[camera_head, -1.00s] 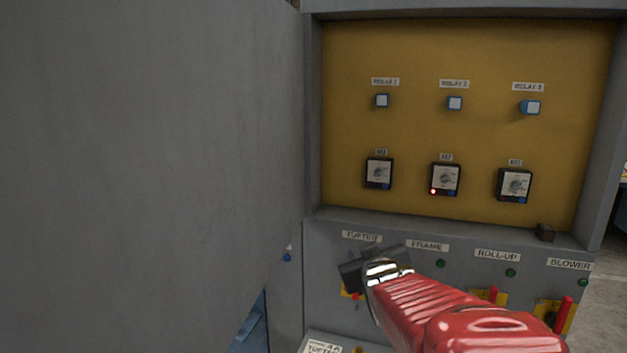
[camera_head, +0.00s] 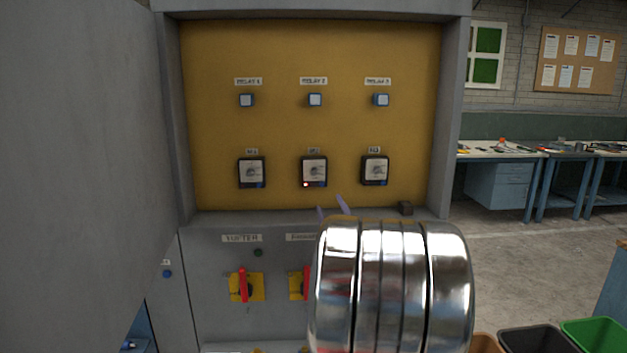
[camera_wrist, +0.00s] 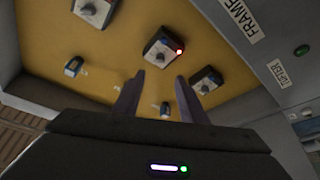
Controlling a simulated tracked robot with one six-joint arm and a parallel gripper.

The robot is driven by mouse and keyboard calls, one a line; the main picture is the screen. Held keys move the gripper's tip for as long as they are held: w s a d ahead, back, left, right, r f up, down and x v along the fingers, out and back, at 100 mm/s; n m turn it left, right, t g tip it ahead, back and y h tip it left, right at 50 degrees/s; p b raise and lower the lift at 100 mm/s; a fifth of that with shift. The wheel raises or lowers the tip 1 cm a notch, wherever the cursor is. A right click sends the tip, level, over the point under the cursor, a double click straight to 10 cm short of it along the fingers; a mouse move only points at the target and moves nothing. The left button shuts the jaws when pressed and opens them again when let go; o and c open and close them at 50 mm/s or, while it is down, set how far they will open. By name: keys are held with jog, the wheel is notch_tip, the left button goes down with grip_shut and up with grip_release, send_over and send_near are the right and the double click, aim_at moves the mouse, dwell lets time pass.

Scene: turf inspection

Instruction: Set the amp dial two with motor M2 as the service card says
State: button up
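Amp dial two (camera_head: 314,171), the middle of three dials on the yellow panel, has a pale face, a dark frame and a red light at its lower left. It also shows in the wrist view (camera_wrist: 162,47), with its red light lit. My gripper (camera_wrist: 160,76) is open and empty, its two fingers pointing toward this dial with a gap between them and it. In the head view only the purple fingertips (camera_head: 332,209) show, below and right of the dial; my silver wrist hides the rest. The dial's setting is too small to read. I cannot identify the service card.
Similar dials flank it at left (camera_head: 252,172) and right (camera_head: 375,170). Relay buttons (camera_head: 315,100) sit above. Below are red-handled switches (camera_head: 243,286), partly hidden by my arm. A grey door (camera_head: 85,170) stands at left.

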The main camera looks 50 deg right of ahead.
aim_at(315, 174)
jog(key=x, duration=1.3)
jog(key=shift+w+d, duration=0.25)
jog(key=shift+w, duration=0.1)
jog(key=shift+r, duration=0.1)
jog(key=shift+c, duration=0.3)
grip_shut()
jog(key=shift+a, duration=0.25)
jog(key=shift+d, duration=0.2)
